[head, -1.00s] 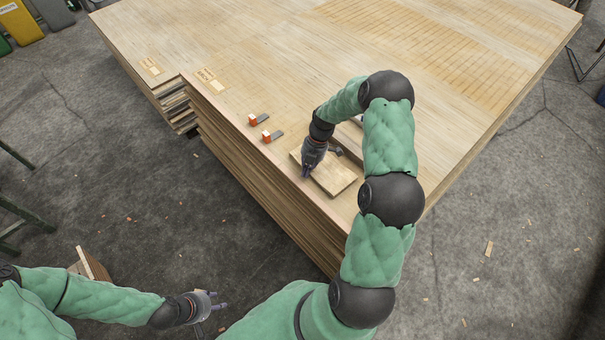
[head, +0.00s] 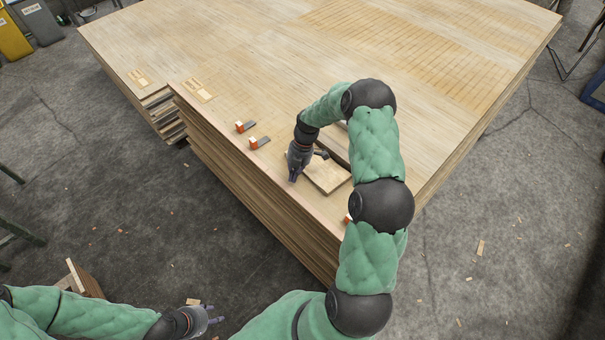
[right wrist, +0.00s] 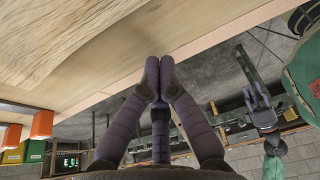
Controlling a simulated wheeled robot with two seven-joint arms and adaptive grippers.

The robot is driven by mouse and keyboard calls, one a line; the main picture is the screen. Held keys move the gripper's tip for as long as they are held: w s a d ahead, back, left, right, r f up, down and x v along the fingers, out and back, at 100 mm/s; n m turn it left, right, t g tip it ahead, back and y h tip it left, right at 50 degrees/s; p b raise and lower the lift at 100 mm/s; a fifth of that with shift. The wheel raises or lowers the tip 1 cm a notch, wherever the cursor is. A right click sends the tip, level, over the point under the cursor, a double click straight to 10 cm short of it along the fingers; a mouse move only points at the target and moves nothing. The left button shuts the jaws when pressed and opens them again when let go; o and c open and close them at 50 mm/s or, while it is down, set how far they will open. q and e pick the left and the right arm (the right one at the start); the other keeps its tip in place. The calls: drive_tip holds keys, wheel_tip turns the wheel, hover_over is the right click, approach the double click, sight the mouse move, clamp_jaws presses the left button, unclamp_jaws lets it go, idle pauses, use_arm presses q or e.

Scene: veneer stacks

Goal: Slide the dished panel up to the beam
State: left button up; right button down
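The dished panel (head: 328,177) is a light wooden board lying flat on the big veneer stack, near its front edge. A longer wooden piece, apparently the beam (head: 336,148), lies behind it, mostly hidden by my right arm. My right gripper (head: 292,180) points down at the panel's left side; I cannot tell whether it touches. In the right wrist view its fingertips (right wrist: 159,64) are together with nothing seen between them, and a pale wood surface (right wrist: 60,38) fills the upper left. My left gripper (head: 217,315) hangs over the floor, fingers apart and empty.
Another orange piece (head: 347,219) shows beside my right arm. The stack top (head: 270,60) is clear behind. Wood scraps lie on the floor.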

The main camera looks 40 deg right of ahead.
drive_tip(key=p+v, duration=0.3)
drive_tip(key=v, duration=0.6)
use_arm(q)
wheel_tip(320, 180, up, 6)
drive_tip(key=p, duration=0.2)
use_arm(e)
drive_tip(key=m+h, duration=0.4)
drive_tip(key=m, duration=2)
approach(334, 198)
drive_tip(key=s+a+r, duration=0.2)
drive_tip(key=s+r, duration=0.1)
drive_tip(key=s, duration=0.1)
drive_tip(key=f+b, duration=0.4)
drive_tip(key=f, duration=0.6)
drive_tip(key=shift+d+b, duration=0.2)
drive_tip(key=shift+b, duration=0.15)
drive_tip(key=shift+w+d+r, duration=0.1)
drive_tip(key=shift+w+d, duration=0.15)
drive_tip(key=shift+w, duration=0.25)
drive_tip(key=shift+w+d, duration=0.25)
drive_tip(key=shift+w, duration=0.3)
drive_tip(key=shift+w+d, duration=0.35)
drive_tip(key=shift+w, duration=0.4)
use_arm(q)
drive_tip(key=f, duration=0.5)
drive_tip(key=shift+w+f, duration=0.2)
drive_tip(key=shift+w, duration=0.15)
